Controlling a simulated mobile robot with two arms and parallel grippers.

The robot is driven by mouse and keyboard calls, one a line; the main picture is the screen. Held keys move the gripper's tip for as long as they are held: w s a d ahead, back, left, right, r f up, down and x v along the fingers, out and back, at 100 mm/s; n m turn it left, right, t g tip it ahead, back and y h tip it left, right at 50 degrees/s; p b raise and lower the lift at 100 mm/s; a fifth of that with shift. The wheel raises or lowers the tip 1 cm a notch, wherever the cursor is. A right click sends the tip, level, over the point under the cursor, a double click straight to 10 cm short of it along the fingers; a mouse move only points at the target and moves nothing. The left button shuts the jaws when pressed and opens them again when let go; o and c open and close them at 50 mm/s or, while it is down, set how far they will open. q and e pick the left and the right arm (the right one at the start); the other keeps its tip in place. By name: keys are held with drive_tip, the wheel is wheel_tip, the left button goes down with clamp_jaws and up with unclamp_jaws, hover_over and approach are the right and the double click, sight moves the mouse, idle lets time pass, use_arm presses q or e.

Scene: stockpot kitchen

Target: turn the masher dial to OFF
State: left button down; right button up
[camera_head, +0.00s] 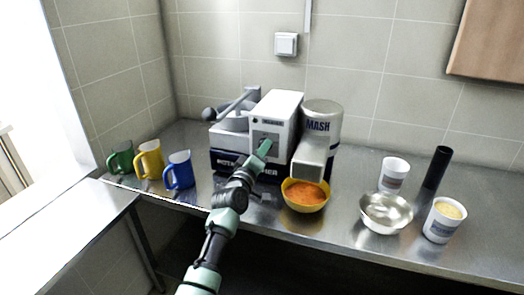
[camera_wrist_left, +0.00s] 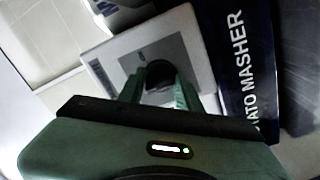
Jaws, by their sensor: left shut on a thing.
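The masher (camera_head: 275,108) is a white box with a grey front panel, on the steel counter against the wall. A silver cylinder marked MASH (camera_head: 318,122) stands at its right. My left gripper (camera_head: 264,147) is at the front panel. In the left wrist view the black dial (camera_wrist_left: 160,75) sits between the two green fingers (camera_wrist_left: 160,92), on a grey panel (camera_wrist_left: 190,58); the fingers are shut on it. The dial's markings and setting cannot be read. In the head view the gripper hides the dial. My right gripper is not in view.
A yellow bowl of orange mash (camera_head: 305,202) stands just right of my arm. Blue (camera_head: 179,170), yellow (camera_head: 150,160) and green (camera_head: 121,160) mugs stand left. A metal bowl (camera_head: 386,222), white tubs (camera_head: 394,172) and a black cylinder (camera_head: 437,168) stand right.

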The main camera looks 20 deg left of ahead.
use_arm(q)
drive_tip(key=c, duration=1)
unclamp_jaws()
drive_tip(key=shift+f, duration=0.1)
drive_tip(key=s, duration=0.7)
drive_tip(key=shift+s+a+f, duration=0.2)
drive_tip(key=shift+s+a, duration=0.05)
drive_tip(key=shift+s, duration=0.1)
